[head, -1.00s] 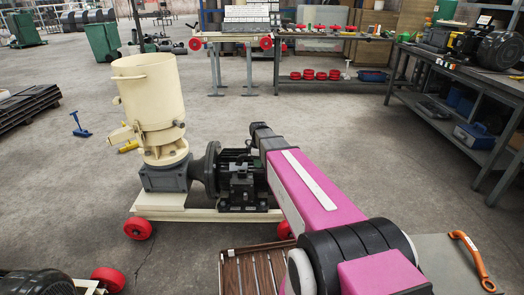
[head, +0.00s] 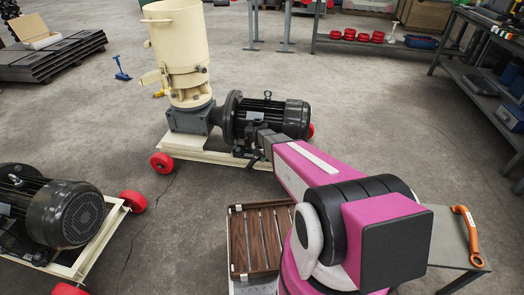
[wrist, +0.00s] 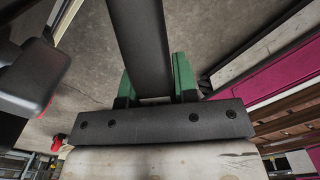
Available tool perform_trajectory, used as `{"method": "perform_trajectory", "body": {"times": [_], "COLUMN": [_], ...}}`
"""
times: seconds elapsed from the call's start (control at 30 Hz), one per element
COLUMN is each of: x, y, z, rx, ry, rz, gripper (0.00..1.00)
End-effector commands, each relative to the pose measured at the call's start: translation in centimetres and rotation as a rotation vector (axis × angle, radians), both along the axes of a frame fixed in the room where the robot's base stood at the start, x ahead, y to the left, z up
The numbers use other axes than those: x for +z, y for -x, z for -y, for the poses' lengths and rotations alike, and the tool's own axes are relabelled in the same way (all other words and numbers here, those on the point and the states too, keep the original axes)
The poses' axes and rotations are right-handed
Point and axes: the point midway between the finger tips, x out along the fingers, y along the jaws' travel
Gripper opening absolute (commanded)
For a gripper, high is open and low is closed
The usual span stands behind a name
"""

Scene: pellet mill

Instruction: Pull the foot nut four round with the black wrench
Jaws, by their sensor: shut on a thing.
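My gripper (wrist: 155,84) is shut on the black wrench (wrist: 138,35), whose flat dark handle runs up between the green fingers in the wrist view. The wrench's far end is out of that view. In the head view my gripper end (head: 255,148) is low at the near side of the black motor (head: 270,115) on the cream pellet mill (head: 180,45). The motor's foot is largely behind my arm. I cannot make out foot nut four or whether the wrench is on it.
A second black motor (head: 65,215) on a cream frame is at the left. A slatted brown tray (head: 238,245) lies in front of the mill. An orange tool (head: 468,235) lies on a grey top (head: 440,245) at right. A workbench (head: 490,65) stands far right.

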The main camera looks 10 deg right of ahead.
Motion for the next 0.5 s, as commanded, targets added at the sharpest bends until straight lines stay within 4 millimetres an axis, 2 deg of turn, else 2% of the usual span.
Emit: {"method": "perform_trajectory", "body": {"times": [0.17,0.5], "x": [-1.27,-1.32], "y": [0.14,0.17], "z": [-0.10,-0.11], "rx": [0.047,0.053], "ry": [0.000,0.000], "rz": [0.000,0.000], "gripper": [0.00,0.00]}}
